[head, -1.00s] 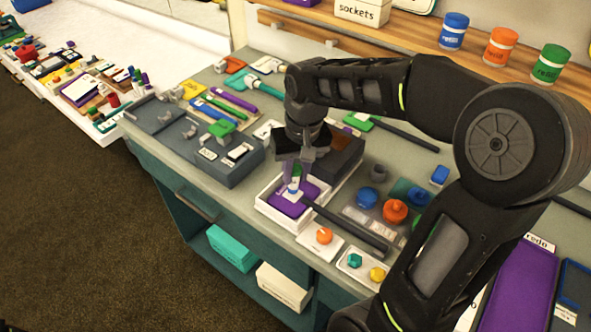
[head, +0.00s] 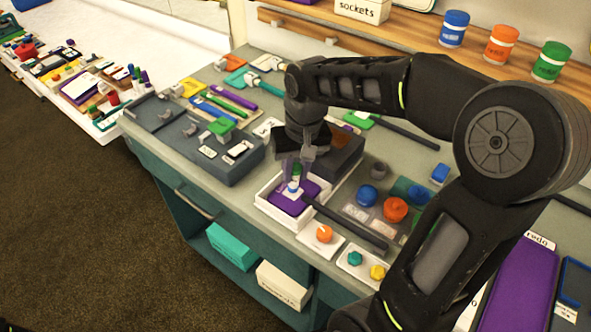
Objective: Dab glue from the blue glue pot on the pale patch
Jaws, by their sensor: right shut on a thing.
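My right gripper (head: 297,172) points down over the white-rimmed tray (head: 268,208) and is shut on a small upright applicator (head: 296,171) with green and white parts. Blue shows at its lower end, just over the pale patch (head: 291,193) on the purple pad (head: 312,190). I cannot tell whether the end touches the patch. The blue glue pot (head: 366,196) stands to the right, beside an orange pot (head: 395,209). My left gripper is not in view.
A dark block (head: 345,152) stands behind the tray, close to my gripper. A dark bar (head: 350,228) lies to its right. An orange knob (head: 323,234) on a white plate is in front. Blue, orange and green refill jars (head: 500,46) stand on the shelf.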

